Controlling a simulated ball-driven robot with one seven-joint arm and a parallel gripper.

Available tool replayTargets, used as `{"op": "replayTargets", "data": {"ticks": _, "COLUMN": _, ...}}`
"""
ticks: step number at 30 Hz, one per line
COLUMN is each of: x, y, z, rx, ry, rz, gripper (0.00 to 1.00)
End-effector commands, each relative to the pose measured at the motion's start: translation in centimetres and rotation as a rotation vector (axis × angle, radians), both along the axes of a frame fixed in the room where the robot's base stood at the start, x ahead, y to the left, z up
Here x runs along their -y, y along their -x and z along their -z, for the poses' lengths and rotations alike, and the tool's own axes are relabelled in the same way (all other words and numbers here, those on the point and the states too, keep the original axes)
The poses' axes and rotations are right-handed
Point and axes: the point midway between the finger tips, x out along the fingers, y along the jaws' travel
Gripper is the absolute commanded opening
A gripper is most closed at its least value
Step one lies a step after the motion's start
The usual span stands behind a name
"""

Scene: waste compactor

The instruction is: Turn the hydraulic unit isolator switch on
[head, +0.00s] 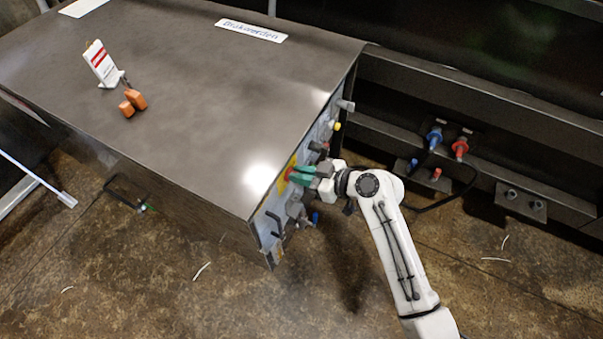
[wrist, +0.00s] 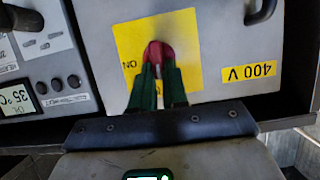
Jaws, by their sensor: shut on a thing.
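The isolator switch is a red rotary handle (wrist: 159,52) on a yellow plate (wrist: 192,32), on the end panel of the grey cabinet (head: 190,100). In the wrist view the handle stands roughly upright in the picture, and an upside-down "ON" label sits on the plate to its left. My gripper (wrist: 159,78) has green fingers closed on the two sides of the handle. In the head view, my gripper (head: 291,174) reaches the panel from the right, and its fingers hide most of the switch.
A "400 V" label (wrist: 248,72) and a dark curved handle (wrist: 262,12) are right of the switch. A temperature display (wrist: 17,98) and small knobs are left. Orange-brown earmuffs (head: 133,102) lie on the cabinet top. Blue and red hose couplings (head: 459,148) and a black cable lie behind my arm.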

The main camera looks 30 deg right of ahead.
Motion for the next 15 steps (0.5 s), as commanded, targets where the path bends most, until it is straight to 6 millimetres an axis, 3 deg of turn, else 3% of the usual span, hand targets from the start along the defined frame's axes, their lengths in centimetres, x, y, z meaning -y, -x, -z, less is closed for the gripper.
{"op": "replayTargets", "data": {"ticks": 15, "x": 0.57, "y": -0.71, "z": 0.13, "rx": -0.189, "ry": -0.271, "rz": 0.002, "gripper": 0.0}}
